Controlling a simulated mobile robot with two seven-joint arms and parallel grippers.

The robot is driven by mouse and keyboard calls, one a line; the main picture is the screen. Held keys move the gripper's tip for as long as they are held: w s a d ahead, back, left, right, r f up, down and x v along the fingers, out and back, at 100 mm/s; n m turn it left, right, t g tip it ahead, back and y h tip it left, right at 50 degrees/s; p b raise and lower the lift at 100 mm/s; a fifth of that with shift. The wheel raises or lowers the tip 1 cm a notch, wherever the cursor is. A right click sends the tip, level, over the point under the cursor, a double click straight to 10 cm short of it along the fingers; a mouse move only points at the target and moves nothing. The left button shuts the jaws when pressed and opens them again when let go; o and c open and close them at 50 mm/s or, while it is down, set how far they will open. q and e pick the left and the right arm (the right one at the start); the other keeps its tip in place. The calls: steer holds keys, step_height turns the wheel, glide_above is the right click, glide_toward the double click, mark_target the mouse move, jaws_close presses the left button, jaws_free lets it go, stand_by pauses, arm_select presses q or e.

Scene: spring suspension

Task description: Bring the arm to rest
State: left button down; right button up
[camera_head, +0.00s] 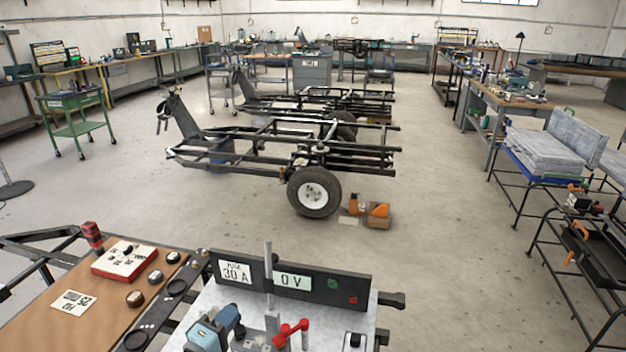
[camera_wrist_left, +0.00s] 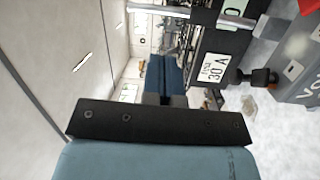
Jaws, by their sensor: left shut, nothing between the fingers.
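My left gripper (camera_head: 229,317) shows at the bottom of the head view, a light blue body with darker blue fingers. It is over the near bench, in front of the dark panel (camera_head: 325,282) and left of the metal post (camera_head: 268,268). In the left wrist view its fingers (camera_wrist_left: 166,78) are shut together with nothing between them. The panel's 30 A plate (camera_wrist_left: 214,80) shows there beside the fingers, turned sideways. I cannot tell the gap between gripper and panel. My right gripper is in neither view.
A red lever (camera_head: 290,331) stands on the bench right of the gripper. On the left, a brown board (camera_head: 45,325) carries a red and white box (camera_head: 124,261). Trailer frames (camera_head: 255,150) stand beyond. The floor (camera_head: 445,240) to the right is clear.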

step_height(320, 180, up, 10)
steer(key=p, duration=1)
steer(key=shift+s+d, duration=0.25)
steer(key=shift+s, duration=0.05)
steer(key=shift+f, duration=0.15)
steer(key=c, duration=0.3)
arm_select(q)
steer(key=s+d+f+m+g+y, duration=0.1)
steer(key=s+f+m+g, duration=0.1)
steer(key=s+m, duration=0.6)
steer(key=s+d+f+m+g+y, duration=0.2)
steer(key=s+m, duration=0.5)
steer(key=s, duration=1)
steer(key=shift+f+m+g, duration=0.4)
steer(key=shift+f+g, duration=0.15)
steer(key=shift+g, duration=0.65)
